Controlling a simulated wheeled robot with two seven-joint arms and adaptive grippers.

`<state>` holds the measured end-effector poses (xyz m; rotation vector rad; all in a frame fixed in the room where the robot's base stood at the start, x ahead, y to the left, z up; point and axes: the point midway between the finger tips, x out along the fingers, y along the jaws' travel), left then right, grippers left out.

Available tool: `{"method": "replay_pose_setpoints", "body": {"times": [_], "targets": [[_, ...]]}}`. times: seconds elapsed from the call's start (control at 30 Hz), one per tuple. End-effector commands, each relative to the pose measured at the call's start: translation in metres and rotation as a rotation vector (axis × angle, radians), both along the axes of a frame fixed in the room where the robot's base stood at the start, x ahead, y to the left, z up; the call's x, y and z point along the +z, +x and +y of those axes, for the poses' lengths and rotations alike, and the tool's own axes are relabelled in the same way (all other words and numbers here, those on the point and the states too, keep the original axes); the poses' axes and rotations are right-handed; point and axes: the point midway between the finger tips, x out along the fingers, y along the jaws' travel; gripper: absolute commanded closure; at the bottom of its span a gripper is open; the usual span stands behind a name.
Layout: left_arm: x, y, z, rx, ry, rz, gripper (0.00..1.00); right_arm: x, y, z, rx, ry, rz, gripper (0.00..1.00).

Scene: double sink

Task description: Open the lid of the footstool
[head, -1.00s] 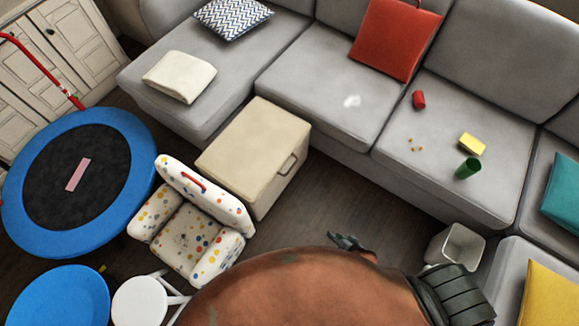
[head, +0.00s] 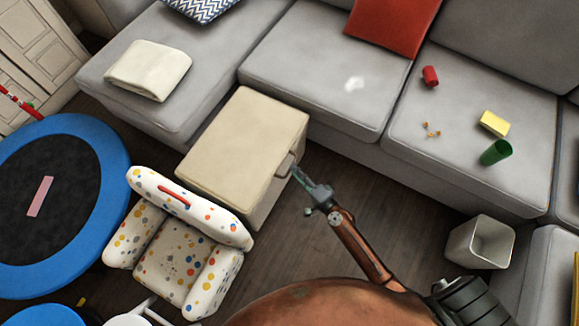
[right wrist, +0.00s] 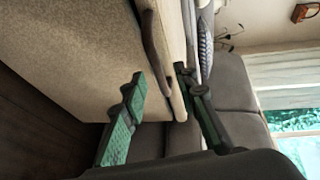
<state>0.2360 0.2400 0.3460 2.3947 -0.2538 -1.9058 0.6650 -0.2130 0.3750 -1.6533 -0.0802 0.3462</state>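The footstool (head: 225,150) is a beige box standing closed in front of the grey sofa in the head view. Its handle (head: 285,166) is on the right-hand side, near the lid. My right gripper (head: 298,174) is at that handle, with the arm reaching in from the lower right. In the right wrist view the footstool (right wrist: 75,50) fills the upper left, and the dark handle (right wrist: 154,48) runs along its edge. My right gripper's fingers (right wrist: 160,76) are apart, on either side of the handle and lid edge; contact cannot be told. My left gripper is not in view.
A spotted child's armchair (head: 180,255) stands close to the footstool's front. A blue trampoline (head: 110,220) is at left. The sofa (head: 300,65) is behind, holding a red can (head: 430,76), yellow block (head: 494,123) and green cup (head: 496,152). A bin (head: 480,242) stands at right.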

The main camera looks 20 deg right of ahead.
Motion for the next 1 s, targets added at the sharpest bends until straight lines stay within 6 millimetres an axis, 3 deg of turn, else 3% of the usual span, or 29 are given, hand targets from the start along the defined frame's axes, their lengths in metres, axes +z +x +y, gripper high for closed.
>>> {"method": "replay_pose_setpoints", "body": {"times": [0.13,0.3,0.6,1.0], "targets": [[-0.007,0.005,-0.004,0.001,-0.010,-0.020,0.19,-0.006,0.020,0.006,0.000,0.001,0.001,0.73],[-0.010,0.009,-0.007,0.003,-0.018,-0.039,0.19,-0.008,0.032,0.009,0.001,-0.002,0.003,0.73],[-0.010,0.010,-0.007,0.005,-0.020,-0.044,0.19,-0.008,0.034,0.009,0.001,-0.003,0.002,0.73],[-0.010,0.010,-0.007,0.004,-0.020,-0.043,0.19,-0.009,0.034,0.010,0.001,-0.003,0.002,1.00]]}}
